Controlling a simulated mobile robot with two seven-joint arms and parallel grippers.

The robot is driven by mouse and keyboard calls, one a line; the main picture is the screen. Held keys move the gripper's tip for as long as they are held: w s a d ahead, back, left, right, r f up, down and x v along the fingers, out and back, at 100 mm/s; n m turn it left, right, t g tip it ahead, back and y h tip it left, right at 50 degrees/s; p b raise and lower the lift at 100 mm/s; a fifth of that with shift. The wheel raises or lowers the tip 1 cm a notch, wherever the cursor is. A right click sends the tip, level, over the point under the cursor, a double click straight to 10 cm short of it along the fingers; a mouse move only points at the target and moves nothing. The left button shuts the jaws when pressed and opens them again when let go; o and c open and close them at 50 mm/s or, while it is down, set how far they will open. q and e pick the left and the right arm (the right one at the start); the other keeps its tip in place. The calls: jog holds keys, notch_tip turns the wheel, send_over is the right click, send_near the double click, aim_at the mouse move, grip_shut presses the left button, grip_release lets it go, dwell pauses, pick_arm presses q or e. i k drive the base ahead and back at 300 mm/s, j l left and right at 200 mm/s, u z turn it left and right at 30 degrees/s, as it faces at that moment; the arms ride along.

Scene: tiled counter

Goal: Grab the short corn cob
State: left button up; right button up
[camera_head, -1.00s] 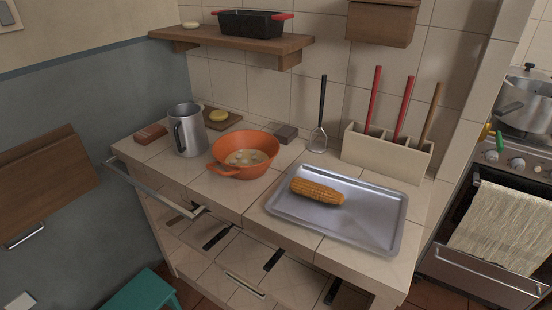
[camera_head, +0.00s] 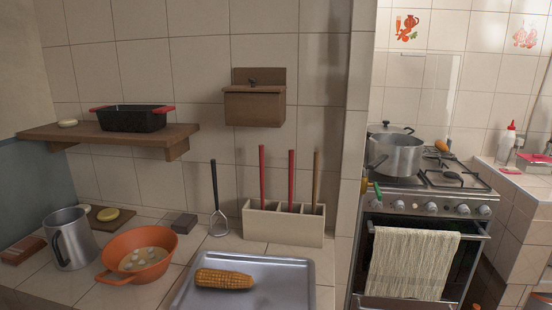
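A short orange-yellow corn cob (camera_head: 224,279) lies on its side on a grey metal tray (camera_head: 285,277) on the tiled counter. The cob is in the left part of the tray, and the tray's front edge is cut off by the bottom of the picture. Neither of my grippers is in view.
An orange bowl (camera_head: 138,254) and a metal pitcher (camera_head: 70,239) stand left of the tray. A whisk-like utensil (camera_head: 217,205) leans on the wall. A holder (camera_head: 283,222) with several handles stands behind the tray. A stove (camera_head: 422,208) with a pot (camera_head: 395,154) is at right.

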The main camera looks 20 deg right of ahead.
aim_at(439, 145)
jog(key=z, duration=1.8)
jog(key=u, duration=2.95)
jog(key=k+u, duration=0.1)
jog(key=u, duration=0.3)
jog(key=k+u, duration=0.1)
jog(key=u, duration=0.35)
jog(key=k+u, duration=0.1)
jog(key=u, duration=0.3)
jog(key=k+l+u, duration=0.1)
jog(key=k+u, duration=0.2)
jog(key=u, duration=0.2)
jog(key=k+u, duration=0.45)
jog(key=k+l+u, duration=0.1)
jog(key=k+u, duration=0.3)
jog(key=k, duration=0.35)
